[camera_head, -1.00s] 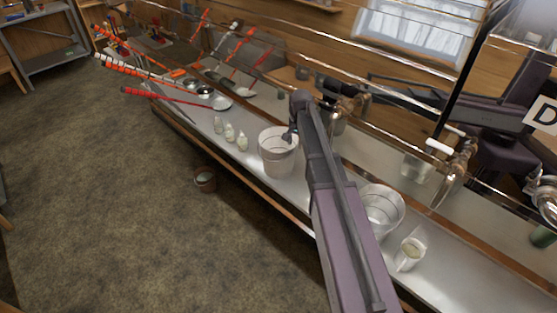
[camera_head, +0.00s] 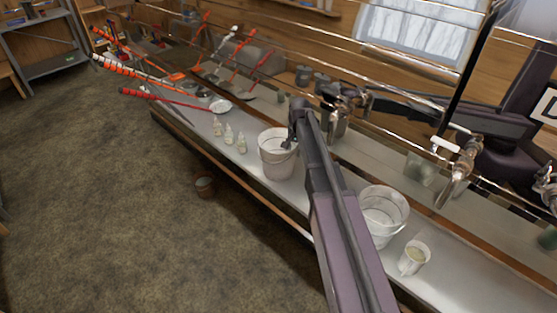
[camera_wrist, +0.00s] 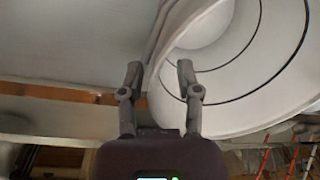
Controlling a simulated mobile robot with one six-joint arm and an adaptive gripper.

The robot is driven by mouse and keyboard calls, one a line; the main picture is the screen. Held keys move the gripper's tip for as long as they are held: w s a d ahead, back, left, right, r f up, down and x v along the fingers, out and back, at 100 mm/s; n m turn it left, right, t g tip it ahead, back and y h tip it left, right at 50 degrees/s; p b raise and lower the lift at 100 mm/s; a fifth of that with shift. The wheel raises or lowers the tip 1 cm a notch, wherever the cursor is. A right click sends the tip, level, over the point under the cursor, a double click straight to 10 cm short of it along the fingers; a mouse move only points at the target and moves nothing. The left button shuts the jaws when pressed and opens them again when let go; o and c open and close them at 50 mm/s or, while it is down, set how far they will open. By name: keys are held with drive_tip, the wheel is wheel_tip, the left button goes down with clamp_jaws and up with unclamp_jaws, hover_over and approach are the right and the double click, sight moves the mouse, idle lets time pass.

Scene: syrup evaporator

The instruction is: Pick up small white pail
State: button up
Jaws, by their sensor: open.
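A white pail (camera_head: 276,160) with dark bands stands upright on the metal bench, near the middle of the head view. In the wrist view the white pail (camera_wrist: 255,65) fills the right side, with its round opening and dark rings showing. My gripper (camera_head: 293,133) is at the right side of this pail's rim in the head view, partly hidden by my arm. In the wrist view my gripper (camera_wrist: 159,72) has its two fingers apart, with the pail's edge between or just beyond the tips. I cannot tell whether they touch. A second white pail (camera_head: 384,232) stands farther right.
A white mug (camera_head: 413,258) stands right of the second pail. Several small bottles (camera_head: 229,134) stand left of the first pail. Red-handled tools (camera_head: 165,97) jut over the bench's far end.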

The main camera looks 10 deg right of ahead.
drive_tip(key=shift+c, duration=0.2)
clamp_jaws()
drive_tip(key=shift+r, duration=0.1)
wheel_tip(320, 180, up, 3)
drive_tip(key=p, duration=0.3)
drive_tip(key=shift+r+p, duration=0.2)
drive_tip(key=shift+p, duration=0.1)
drive_tip(key=s+a+r+p, duration=0.1)
drive_tip(key=s+a, duration=0.1)
drive_tip(key=s, duration=1.3)
drive_tip(key=shift+s+a+r, duration=0.2)
drive_tip(key=shift+s+a, duration=0.05)
drive_tip(key=shift+s, duration=0.15)
